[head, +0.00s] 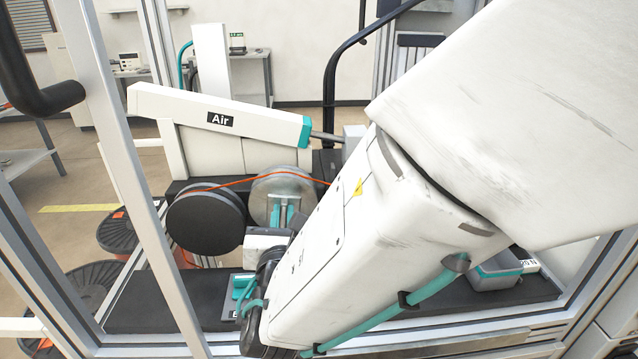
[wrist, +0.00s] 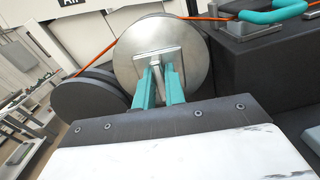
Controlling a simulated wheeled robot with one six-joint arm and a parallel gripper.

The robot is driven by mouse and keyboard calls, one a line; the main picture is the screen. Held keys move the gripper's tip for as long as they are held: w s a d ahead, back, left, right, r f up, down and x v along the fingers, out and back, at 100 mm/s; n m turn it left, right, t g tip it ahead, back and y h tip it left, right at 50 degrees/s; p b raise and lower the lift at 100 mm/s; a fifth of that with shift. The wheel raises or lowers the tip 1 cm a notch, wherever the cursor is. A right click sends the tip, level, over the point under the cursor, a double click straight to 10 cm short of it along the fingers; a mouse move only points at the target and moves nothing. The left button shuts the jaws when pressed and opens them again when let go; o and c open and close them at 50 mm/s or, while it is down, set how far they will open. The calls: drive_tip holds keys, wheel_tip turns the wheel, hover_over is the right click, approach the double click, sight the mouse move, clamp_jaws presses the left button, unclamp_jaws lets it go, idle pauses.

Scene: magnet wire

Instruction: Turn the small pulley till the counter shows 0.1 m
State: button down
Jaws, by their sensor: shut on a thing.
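The small pulley is the grey metal disc (head: 268,183), beside a larger dark wheel (head: 205,222). In the wrist view the metal disc (wrist: 133,48) faces me, with a square plate and a narrow grip piece at its middle. My gripper (wrist: 161,76) has its teal fingers shut on that grip piece. In the head view the gripper (head: 285,212) shows at the disc's lower face, partly hidden by my arm. A small device with a green display (head: 237,37) stands on a table behind; I cannot read its digits or tell whether it is the counter.
An orange wire (head: 235,180) runs over the wheels and also shows in the wrist view (wrist: 202,17). Metal frame posts (head: 125,165) stand at the left. Dark spools (head: 117,230) sit on the floor there.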

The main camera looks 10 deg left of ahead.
drive_tip(key=m, duration=0.4)
drive_tip(key=shift+d, duration=0.1)
drive_tip(key=m, duration=0.4)
drive_tip(key=shift+f, duration=0.15)
drive_tip(key=shift+d+f+m, duration=0.1)
drive_tip(key=shift+m, duration=1.8)
drive_tip(key=shift+d+f+m, duration=0.1)
drive_tip(key=shift+m, duration=1.8)
drive_tip(key=shift+m, duration=0.3)
drive_tip(key=c, duration=1.5)
unclamp_jaws()
drive_tip(key=shift+o, duration=0.2)
drive_tip(key=v, duration=0.7)
drive_tip(key=shift+s, duration=0.4)
